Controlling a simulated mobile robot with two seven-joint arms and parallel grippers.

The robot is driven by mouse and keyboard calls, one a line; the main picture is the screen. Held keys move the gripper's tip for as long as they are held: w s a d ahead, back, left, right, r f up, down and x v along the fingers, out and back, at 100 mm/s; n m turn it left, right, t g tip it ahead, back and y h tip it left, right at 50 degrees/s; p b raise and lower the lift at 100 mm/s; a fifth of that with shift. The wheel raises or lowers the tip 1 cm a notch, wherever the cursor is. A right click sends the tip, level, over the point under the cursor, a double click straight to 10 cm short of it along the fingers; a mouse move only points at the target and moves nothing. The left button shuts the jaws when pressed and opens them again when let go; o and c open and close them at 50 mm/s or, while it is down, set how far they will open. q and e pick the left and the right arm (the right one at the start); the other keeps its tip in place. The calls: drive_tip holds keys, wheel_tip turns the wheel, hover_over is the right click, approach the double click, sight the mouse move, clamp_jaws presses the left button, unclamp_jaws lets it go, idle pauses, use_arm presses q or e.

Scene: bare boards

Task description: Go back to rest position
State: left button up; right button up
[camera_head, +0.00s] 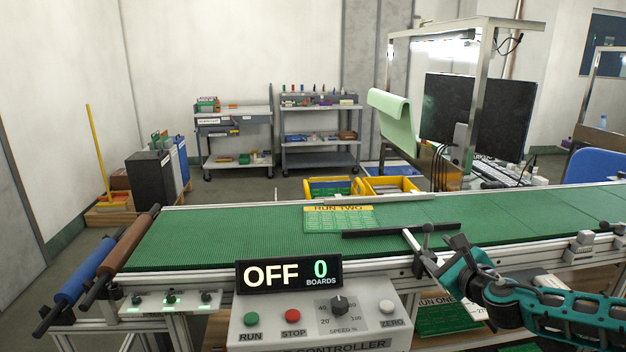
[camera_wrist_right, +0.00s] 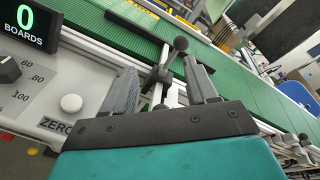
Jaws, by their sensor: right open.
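My right gripper (camera_head: 447,258) is at the conveyor's near edge, right of the controller. In the right wrist view, its two fingers (camera_wrist_right: 160,72) are spread apart. A black ball-knobbed lever (camera_wrist_right: 172,60) shows between and beyond them; I cannot tell whether they touch it. Nothing is visibly held. My left gripper is not in view. A green board with a yellow "RUN TWO" strip (camera_head: 338,218) lies on the green conveyor belt (camera_head: 220,232). A black bar (camera_head: 385,231) crosses the belt beside the board.
The controller (camera_head: 300,320) stands in front of the belt, its display (camera_head: 289,273) reading OFF and 0 boards. Yellow bins (camera_head: 388,187) stand behind the belt. A green "RUN ONE" board (camera_head: 448,316) lies below, near my right arm. Two rollers (camera_head: 100,258) are at the belt's left end.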

drive_tip(key=s+a+f+m+g, duration=0.2)
drive_tip(key=s+a+f+m, duration=0.2)
drive_tip(key=s+a+m, duration=0.45)
drive_tip(key=s+a+f+m+g, duration=0.1)
drive_tip(key=s+a+f+m, duration=0.35)
drive_tip(key=a+m, duration=0.6)
drive_tip(key=s+d+f+m+g, duration=0.2)
drive_tip(key=s+d+m+g, duration=0.1)
drive_tip(key=s+m, duration=0.55)
drive_tip(key=s+d+f+m+g+h, duration=0.1)
drive_tip(key=s+d+m+g, duration=0.15)
drive_tip(key=s+m, duration=0.55)
drive_tip(key=s+d+f+m+g, duration=0.2)
drive_tip(key=s+m+g, duration=0.2)
drive_tip(key=s+m, duration=0.45)
drive_tip(key=w+a+f+n+t+y, duration=0.1)
drive_tip(key=w+a+f+n+t, duration=0.1)
drive_tip(key=w+f+t, duration=0.4)
wheel_tip(320, 180, down, 3)
drive_tip(key=shift+a+r+t+y, duration=0.15)
drive_tip(key=shift+a+t+y, duration=0.2)
drive_tip(key=shift+t, duration=0.4)
